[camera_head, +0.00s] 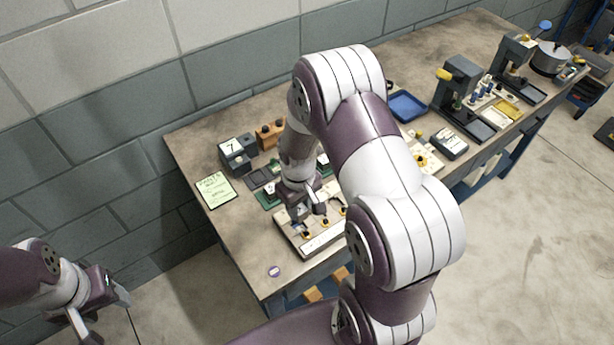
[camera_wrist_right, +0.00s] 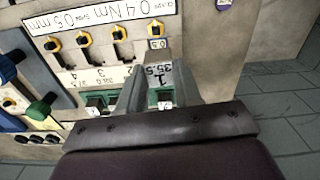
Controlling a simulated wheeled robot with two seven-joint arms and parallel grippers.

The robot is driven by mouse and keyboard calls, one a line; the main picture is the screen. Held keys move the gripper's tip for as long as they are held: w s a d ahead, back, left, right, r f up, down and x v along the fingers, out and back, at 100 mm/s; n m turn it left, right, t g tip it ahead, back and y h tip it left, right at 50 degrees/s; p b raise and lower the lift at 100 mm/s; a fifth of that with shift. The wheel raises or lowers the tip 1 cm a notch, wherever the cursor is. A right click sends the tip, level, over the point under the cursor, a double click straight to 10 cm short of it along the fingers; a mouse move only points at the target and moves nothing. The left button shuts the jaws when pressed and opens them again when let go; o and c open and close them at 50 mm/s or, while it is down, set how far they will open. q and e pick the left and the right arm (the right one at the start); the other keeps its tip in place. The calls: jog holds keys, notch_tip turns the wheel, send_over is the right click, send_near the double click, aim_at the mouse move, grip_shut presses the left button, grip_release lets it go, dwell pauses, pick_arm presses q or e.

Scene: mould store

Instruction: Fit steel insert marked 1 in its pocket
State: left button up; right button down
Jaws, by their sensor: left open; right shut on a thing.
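In the right wrist view, the steel insert (camera_wrist_right: 160,78) is a grey block marked 1 and 35.5. My right gripper (camera_wrist_right: 158,92) is shut on it, one finger on each side. It is close to the rightmost yellow-and-black knob on a pale board (camera_wrist_right: 125,18); I cannot tell whether it touches the board. In the head view, this gripper (camera_head: 314,207) is over the pale board (camera_head: 313,249) on the bench. The pocket for insert 1 cannot be made out. My left gripper (camera_head: 104,302) is open and empty, away from the bench at lower left.
Several yellow-and-black knobs (camera_wrist_right: 84,39) line the board. Green pieces (camera_wrist_right: 95,103) lie near my fingers. A dark block marked 7 (camera_head: 236,150), a green note (camera_head: 216,189) and a blue tray (camera_head: 408,106) are on the bench. The bench's front left corner is mostly clear.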

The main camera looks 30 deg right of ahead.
jog(key=shift+w+f+m, duration=0.25)
jog(key=shift+f+m, duration=0.05)
jog(key=shift+f, duration=0.05)
jog(key=shift+w+f, duration=0.15)
jog(key=shift+w, duration=0.1)
jog(key=f+b, duration=0.3)
jog(key=shift+w+d+f+b, duration=0.15)
jog(key=shift+w+f+b, duration=0.05)
jog(key=shift+f+b, duration=0.1)
jog(key=shift+s+f+b, duration=0.15)
jog(key=shift+f+b, duration=0.25)
jog(key=shift+f, duration=0.15)
jog(key=shift+w+f, duration=0.2)
jog(key=shift+s+r, duration=0.1)
jog(key=shift+f, duration=0.2)
jog(key=shift+f, duration=0.15)
jog(key=shift+f+b, duration=0.4)
jog(key=shift+f, duration=0.4)
dwell(0.5)
